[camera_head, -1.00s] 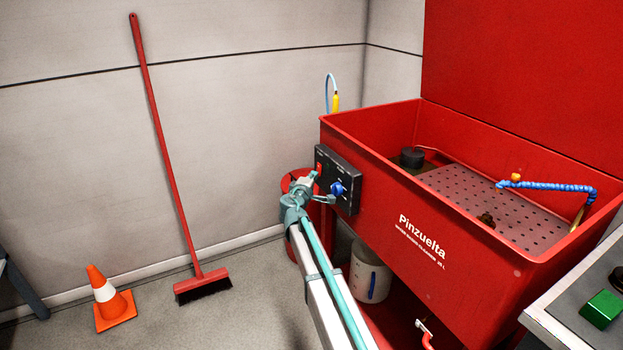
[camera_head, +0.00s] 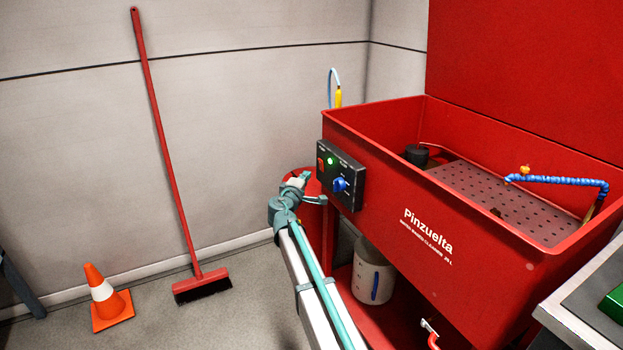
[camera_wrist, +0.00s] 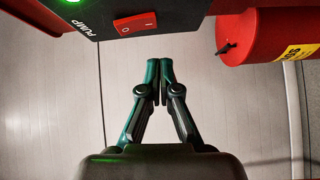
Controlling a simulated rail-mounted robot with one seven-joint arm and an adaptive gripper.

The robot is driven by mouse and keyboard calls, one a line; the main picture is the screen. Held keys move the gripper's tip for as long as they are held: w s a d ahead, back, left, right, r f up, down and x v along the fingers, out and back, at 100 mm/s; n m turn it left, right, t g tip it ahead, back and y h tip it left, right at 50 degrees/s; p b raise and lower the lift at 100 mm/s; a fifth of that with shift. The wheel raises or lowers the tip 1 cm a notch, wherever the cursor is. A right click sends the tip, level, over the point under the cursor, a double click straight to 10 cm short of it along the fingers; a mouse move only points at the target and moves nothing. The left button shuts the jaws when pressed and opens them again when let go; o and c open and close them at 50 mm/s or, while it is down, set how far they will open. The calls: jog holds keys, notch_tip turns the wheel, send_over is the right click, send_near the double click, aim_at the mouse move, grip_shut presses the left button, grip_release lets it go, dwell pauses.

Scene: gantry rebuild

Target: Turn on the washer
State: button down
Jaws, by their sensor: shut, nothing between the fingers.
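The red washer (camera_head: 400,205), marked Pinzuelta, stands at the right in the head view. Its black control panel (camera_head: 353,187) is on the left end of the front and carries a red rocker switch (camera_head: 321,163), a blue knob (camera_head: 340,184) and a lit green light (camera_head: 331,161). In the wrist view the red switch (camera_wrist: 135,23), labelled O and I, sits beside the word PUMP, with the green glow (camera_wrist: 72,1) at the top edge. My gripper (camera_wrist: 160,72) is shut and empty, its fingertips below and apart from the switch in that view.
A red cylinder (camera_wrist: 265,38) with a yellow label is close to the right of my fingers in the wrist view. A broom (camera_head: 165,150) leans on the wall and an orange cone (camera_head: 108,300) stands on the floor. A white container (camera_head: 372,272) sits under the basin.

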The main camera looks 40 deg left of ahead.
jog(key=p+v, duration=0.1)
jog(key=v, duration=0.9)
jog(key=shift+f, duration=0.65)
jog(key=shift+d, duration=0.1)
